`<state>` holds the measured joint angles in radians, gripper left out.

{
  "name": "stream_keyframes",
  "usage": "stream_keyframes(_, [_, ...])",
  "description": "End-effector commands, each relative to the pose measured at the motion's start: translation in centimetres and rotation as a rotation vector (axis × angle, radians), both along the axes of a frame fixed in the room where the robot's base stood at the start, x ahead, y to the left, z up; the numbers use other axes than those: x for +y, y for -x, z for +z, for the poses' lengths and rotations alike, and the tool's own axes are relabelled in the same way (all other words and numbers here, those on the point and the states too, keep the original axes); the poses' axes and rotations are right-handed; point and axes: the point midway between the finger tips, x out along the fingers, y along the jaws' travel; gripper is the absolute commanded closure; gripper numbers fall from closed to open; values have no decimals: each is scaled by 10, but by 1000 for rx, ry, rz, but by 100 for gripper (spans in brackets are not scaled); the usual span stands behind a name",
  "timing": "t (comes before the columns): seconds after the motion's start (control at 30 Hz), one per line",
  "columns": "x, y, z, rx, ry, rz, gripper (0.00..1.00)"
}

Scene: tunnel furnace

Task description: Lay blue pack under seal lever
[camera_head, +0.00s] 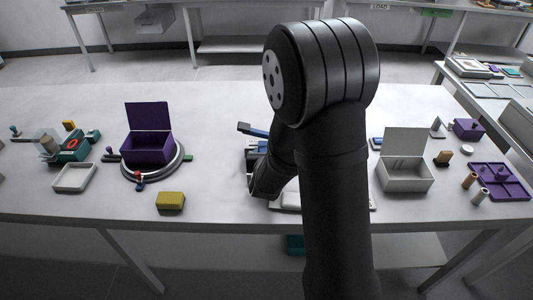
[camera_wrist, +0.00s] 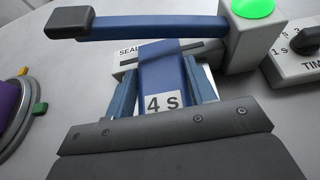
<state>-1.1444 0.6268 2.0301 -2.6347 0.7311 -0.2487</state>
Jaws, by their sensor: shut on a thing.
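The blue pack (camera_wrist: 165,75) carries a white "4 s" label, and my gripper (camera_wrist: 160,88) is shut on its two sides. The pack's far end lies over the dark sealing bar (camera_wrist: 198,50) of the sealer. The blue seal lever (camera_wrist: 150,28) has a dark knob (camera_wrist: 72,22) and stands raised, running across just beyond the pack's far end. It also shows in the head view (camera_head: 258,132). In the head view my arm hides most of the sealer and the pack. I cannot tell whether the pack touches the sealer.
A green light (camera_wrist: 252,8) tops the lever's hinge block. A timer box (camera_wrist: 298,55) with a dial stands to its right. A purple box on a round stand (camera_head: 150,148) and a yellow block (camera_head: 170,200) are to the left. A grey open box (camera_head: 405,178) is to the right.

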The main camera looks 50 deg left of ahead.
Motion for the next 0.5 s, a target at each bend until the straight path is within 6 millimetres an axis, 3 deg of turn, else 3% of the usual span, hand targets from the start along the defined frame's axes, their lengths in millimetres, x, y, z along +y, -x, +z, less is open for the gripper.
stream_keyframes(0.33, [1,-1,2,-4,-7,-2,81])
stream_keyframes(0.37, [1,-1,2,-4,-7,-2,46])
stream_keyframes(0.47, [1,-1,2,-4,-6,-2,26])
stream_keyframes(0.5, [1,-1,2,-3,-5,-2,24])
